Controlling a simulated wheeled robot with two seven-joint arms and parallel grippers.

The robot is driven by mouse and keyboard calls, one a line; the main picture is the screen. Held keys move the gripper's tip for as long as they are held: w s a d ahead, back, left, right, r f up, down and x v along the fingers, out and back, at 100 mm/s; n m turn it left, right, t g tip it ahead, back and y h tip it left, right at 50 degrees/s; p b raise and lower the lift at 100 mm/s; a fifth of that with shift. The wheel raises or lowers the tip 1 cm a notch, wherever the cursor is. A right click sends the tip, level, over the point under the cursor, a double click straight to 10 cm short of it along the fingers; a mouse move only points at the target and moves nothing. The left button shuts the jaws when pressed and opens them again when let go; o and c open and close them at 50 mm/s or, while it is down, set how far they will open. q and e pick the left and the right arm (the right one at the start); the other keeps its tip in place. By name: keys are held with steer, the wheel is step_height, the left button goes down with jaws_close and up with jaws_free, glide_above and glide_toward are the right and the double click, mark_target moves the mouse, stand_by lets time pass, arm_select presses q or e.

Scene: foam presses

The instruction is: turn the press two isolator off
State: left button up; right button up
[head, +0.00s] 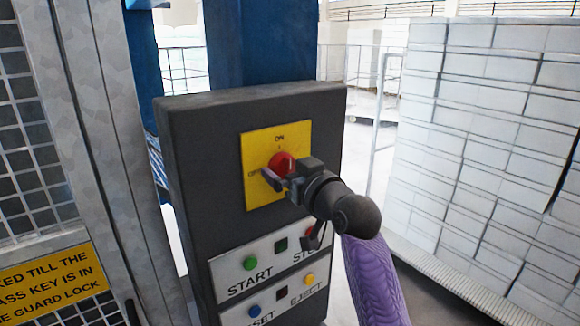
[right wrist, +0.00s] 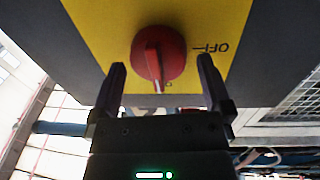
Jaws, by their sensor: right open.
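The isolator is a red rotary knob (head: 285,160) on a yellow plate (head: 262,140) on the dark control box. The plate has ON at the top and OFF at the left. The knob's ridge stands upright, toward ON. My right gripper (head: 281,177) is at the knob and hides its lower part. In the right wrist view, the knob (right wrist: 172,50) sits between the open fingers of the gripper (right wrist: 161,70), with a gap on each side. OFF shows there upside down, right of the knob. My left gripper is not in view.
Below the plate are START (head: 250,263), STOP and EJECT (head: 309,279) buttons, partly behind my right arm. A mesh guard with a yellow sign (head: 52,285) stands at the left. Stacked white blocks (head: 480,130) stand at the right.

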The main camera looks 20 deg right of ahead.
steer(key=shift+w, duration=0.15)
steer(key=c, duration=1.1)
steer(key=shift+c, duration=0.2)
